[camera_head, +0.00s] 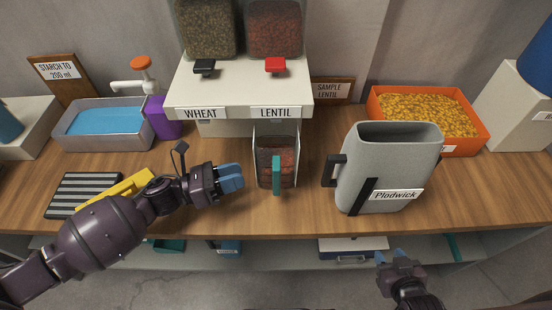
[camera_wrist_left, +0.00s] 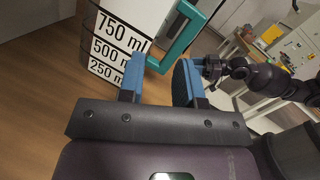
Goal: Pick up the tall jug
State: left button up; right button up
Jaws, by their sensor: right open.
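The jug (camera_head: 262,150) stands on the wooden counter under the LENTIL spout. It has a teal handle (camera_head: 276,176) facing me, and dark red contents show inside it. In the left wrist view the jug (camera_wrist_left: 118,35) is white with 750, 500 and 250 ml marks, and its teal handle shows beyond the fingers. My left gripper (camera_head: 232,178) has blue fingers and is just left of the jug, apart from it. In the wrist view its fingers (camera_wrist_left: 160,72) are spread with nothing held. My right gripper (camera_head: 402,258) is open and empty, low in front of the counter.
A grey Plodwick container (camera_head: 388,165) stands right of the jug. The dispenser shelf (camera_head: 240,97) overhangs the jug. Behind are an orange bin (camera_head: 465,142) of yellow pieces and a tray (camera_head: 70,143) of blue liquid. A striped mat (camera_head: 82,193) and yellow object (camera_head: 128,185) lie left.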

pick_arm(q)
jog(key=m+g, duration=0.1)
jog(key=m, duration=0.1)
jog(key=a+m+g, duration=0.1)
jog(key=m+g, duration=0.1)
jog(key=s+a+f+m+g, duration=0.1)
jog(key=m+g, duration=0.1)
jog(key=shift+f+m, duration=0.1)
jog(key=shift+m, duration=0.3)
jog(key=d+p, duration=0.1)
jog(key=d, duration=0.7)
jog(key=d+p, duration=0.1)
jog(key=d, duration=0.1)
jog(key=shift+d+f, duration=0.2)
jog(key=shift+d, duration=0.2)
pick_arm(e)
jog(key=r, duration=0.1)
jog(key=w+r, duration=0.1)
jog(key=r, duration=0.1)
jog(key=shift+w, duration=0.1)
pick_arm(q)
grip_shut()
pick_arm(e)
jog(key=shift+s+f, duration=0.3)
jog(key=shift+s, duration=0.2)
